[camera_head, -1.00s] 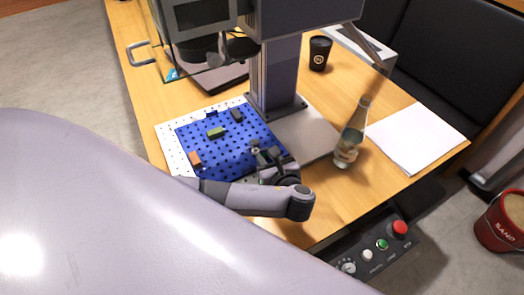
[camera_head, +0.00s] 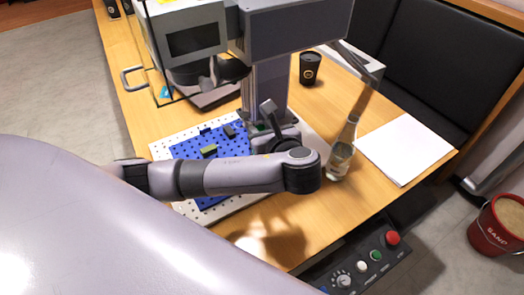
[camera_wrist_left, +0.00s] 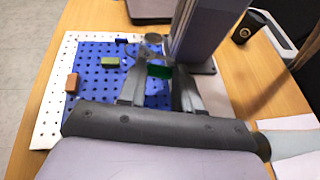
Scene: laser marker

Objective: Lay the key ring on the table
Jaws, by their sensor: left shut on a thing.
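My left gripper (camera_head: 264,122) is in front of the laser marker's column, above the perforated plate. In the left wrist view its fingertips (camera_wrist_left: 160,72) are shut on a small green piece (camera_wrist_left: 159,71), which I take to be part of the key ring. A round grey shape (camera_wrist_left: 153,40) shows just beyond it; I cannot tell whether it belongs to the key ring. The piece is held above the plate. The table (camera_head: 290,225) is light wood, with bare wood at the front and right. My right gripper is not in view.
The laser marker's column (camera_head: 268,85) stands close behind the gripper. A blue perforated mat (camera_wrist_left: 90,78) carries a green block (camera_wrist_left: 110,62) and an orange block (camera_wrist_left: 72,83). A glass bottle (camera_head: 341,155), white paper (camera_head: 405,148) and black cup (camera_head: 310,68) stand or lie to the right.

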